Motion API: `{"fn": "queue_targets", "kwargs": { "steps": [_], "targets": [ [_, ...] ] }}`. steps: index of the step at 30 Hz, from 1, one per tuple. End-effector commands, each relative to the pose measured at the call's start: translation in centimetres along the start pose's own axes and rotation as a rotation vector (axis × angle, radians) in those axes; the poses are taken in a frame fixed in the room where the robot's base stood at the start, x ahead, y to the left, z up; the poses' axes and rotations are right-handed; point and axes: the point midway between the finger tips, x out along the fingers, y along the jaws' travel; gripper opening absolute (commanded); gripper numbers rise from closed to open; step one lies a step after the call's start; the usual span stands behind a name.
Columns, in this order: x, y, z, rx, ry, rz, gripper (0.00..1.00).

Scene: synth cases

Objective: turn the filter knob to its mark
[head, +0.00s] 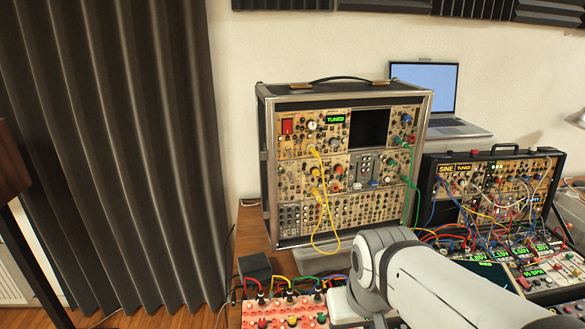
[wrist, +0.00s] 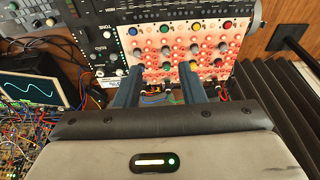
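In the wrist view, my gripper (wrist: 161,72) has two blue-grey fingers spread apart. Nothing is held between them; loose cables show in the gap. The fingertips reach the near edge of a pink panel (wrist: 150,62) with several rows of knobs. I cannot tell from any label which knob is the filter knob, nor see its mark. The pink panel also shows at the bottom of the head view (head: 263,322), partly cut off. In the head view my gripper is out of sight, with only my white arm showing.
A large modular synth case (head: 262,185) with yellow patch cables stands on the desk. A smaller case (head: 480,157) with many cables stands right. A laptop (head: 425,85) sits behind. In the wrist view, a waveform screen (wrist: 30,87) and tangled cables lie left.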

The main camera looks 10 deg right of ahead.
Motion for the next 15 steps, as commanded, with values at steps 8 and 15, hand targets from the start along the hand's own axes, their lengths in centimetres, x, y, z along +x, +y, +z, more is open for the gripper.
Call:
{"fn": "queue_targets", "kwargs": {
  "steps": [8, 15],
  "targets": [
    [0.0, 0.0, 0.0, 0.000, 0.000, 0.000, 0.36],
    [1.2, 1.1, -2.5, 0.008, 0.087, 0.022, 0.41]
  ]
}}
